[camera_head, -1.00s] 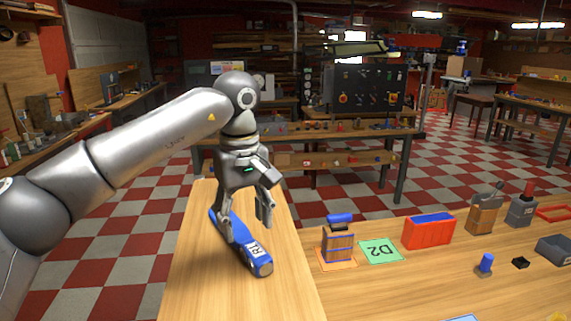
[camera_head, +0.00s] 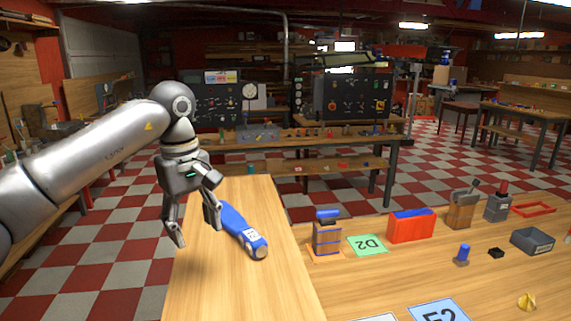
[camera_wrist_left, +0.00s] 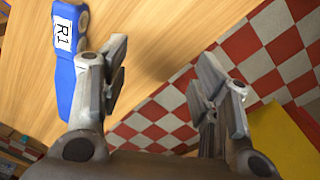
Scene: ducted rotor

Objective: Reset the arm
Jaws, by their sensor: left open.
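My left gripper (camera_head: 198,232) is open and empty, above the left edge of the wooden table in the head view. Its open fingers also show in the left wrist view (camera_wrist_left: 165,90), with the table edge and checkered floor between and below them. The blue rotor part labelled R1 (camera_head: 241,230) lies on the table just right of the gripper. In the left wrist view the blue part (camera_wrist_left: 66,60) is at the left, beside one finger and partly hidden by it. My right gripper is not in view.
On the bench at the right are a green D2 card (camera_head: 367,245), a blue-topped block stand (camera_head: 327,235), a red box (camera_head: 411,227), a grey tray (camera_head: 532,241) and a blue E2 card (camera_head: 440,312). The table's front left (camera_head: 215,290) is bare.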

